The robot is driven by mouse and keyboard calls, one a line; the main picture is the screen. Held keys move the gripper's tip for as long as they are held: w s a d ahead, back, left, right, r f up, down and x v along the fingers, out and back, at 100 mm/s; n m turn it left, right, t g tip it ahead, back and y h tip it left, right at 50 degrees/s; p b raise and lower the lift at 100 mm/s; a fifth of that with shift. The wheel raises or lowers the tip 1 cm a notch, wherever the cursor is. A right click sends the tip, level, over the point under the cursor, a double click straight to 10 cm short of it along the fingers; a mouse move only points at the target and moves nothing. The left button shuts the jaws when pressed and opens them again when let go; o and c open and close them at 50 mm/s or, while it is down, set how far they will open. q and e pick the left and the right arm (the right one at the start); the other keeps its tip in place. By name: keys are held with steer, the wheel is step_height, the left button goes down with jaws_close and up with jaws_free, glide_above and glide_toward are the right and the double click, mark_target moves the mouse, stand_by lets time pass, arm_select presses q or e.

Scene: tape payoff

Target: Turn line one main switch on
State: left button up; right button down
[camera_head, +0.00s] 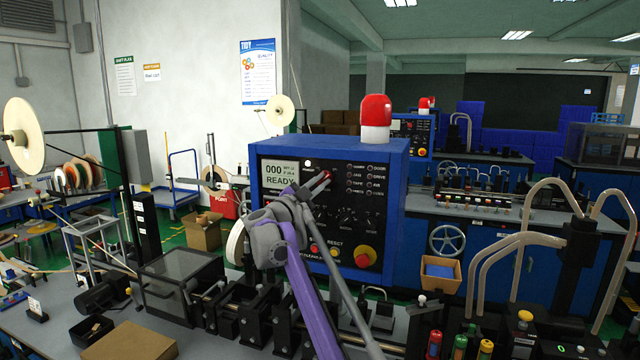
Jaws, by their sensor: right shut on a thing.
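The near blue control cabinet (370,162) carries a black panel with a lit display (279,175) reading "000" and "READY". Small labelled lamps sit at the panel's upper right. A row of knobs (345,216) is in its middle. My right gripper (321,183) reaches up from below on a purple arm. Its fingertips are at the panel face, just right of the display, shut on a small control that I take for the main switch. The fingers mostly hide this control, so its position cannot be read. My left gripper is not in view.
A red emergency button (364,257) and a yellow button (334,250) are low on the panel. A red beacon (376,118) tops the cabinet. Black fixtures (240,312) and a clear-covered box (178,280) crowd the bench below. A similar cabinet (412,135) stands behind.

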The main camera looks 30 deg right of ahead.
steer(key=shift+r, duration=0.1)
steer(key=c, duration=0.9)
jaws_free()
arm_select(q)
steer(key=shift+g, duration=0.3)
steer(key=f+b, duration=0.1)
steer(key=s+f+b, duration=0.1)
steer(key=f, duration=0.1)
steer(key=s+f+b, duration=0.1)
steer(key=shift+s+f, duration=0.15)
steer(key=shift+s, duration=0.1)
arm_select(e)
steer(key=v, duration=1)
steer(key=shift+s+a, duration=0.15)
steer(key=shift+a, duration=0.15)
